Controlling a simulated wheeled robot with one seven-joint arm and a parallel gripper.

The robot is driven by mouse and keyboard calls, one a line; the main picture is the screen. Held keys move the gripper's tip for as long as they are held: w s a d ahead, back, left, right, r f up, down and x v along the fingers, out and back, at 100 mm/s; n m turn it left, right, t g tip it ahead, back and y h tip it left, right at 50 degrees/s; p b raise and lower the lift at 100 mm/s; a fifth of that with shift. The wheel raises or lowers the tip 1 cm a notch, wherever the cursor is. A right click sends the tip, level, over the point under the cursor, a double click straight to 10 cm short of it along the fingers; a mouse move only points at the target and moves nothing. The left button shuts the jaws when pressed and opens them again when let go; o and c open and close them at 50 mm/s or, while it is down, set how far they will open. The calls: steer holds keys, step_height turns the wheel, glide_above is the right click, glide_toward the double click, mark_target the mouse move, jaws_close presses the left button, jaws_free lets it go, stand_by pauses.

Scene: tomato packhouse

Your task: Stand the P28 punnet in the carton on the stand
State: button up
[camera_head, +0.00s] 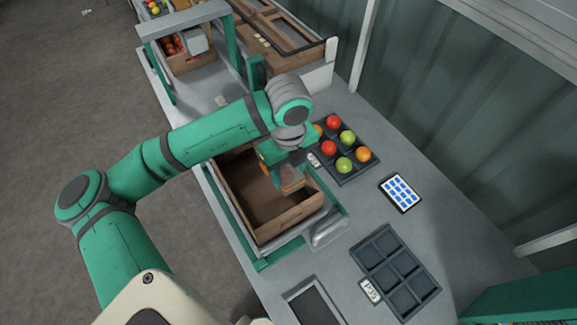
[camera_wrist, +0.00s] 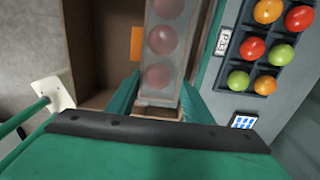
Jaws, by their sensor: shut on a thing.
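A clear punnet with several red tomatoes (camera_wrist: 163,45) is between the green fingers of my gripper (camera_wrist: 160,98), which is shut on it. No label on the punnet can be read. In the head view my gripper (camera_head: 284,172) points down at the right side of the open brown carton (camera_head: 290,221), with the punnet's orange-brown end (camera_head: 292,185) showing below it. The carton sits on the green-edged stand (camera_head: 262,264); its visible floor looks empty. In the wrist view the carton (camera_wrist: 88,45) lies left of and below the punnet. I cannot tell whether the punnet touches the carton.
A dark tray of red, green and orange tomatoes (camera_head: 345,173) lies right of the carton. A tablet (camera_head: 400,193) and an empty divided tray (camera_head: 388,249) with a label card lie farther right. A green frame (camera_head: 243,45) and more cartons stand behind.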

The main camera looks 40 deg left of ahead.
steer(key=shift+f, duration=2.85)
steer(key=o, duration=1.1)
steer(key=c, duration=0.3)
steer(key=shift+r, duration=0.1)
steer(key=shift+r, duration=4.95)
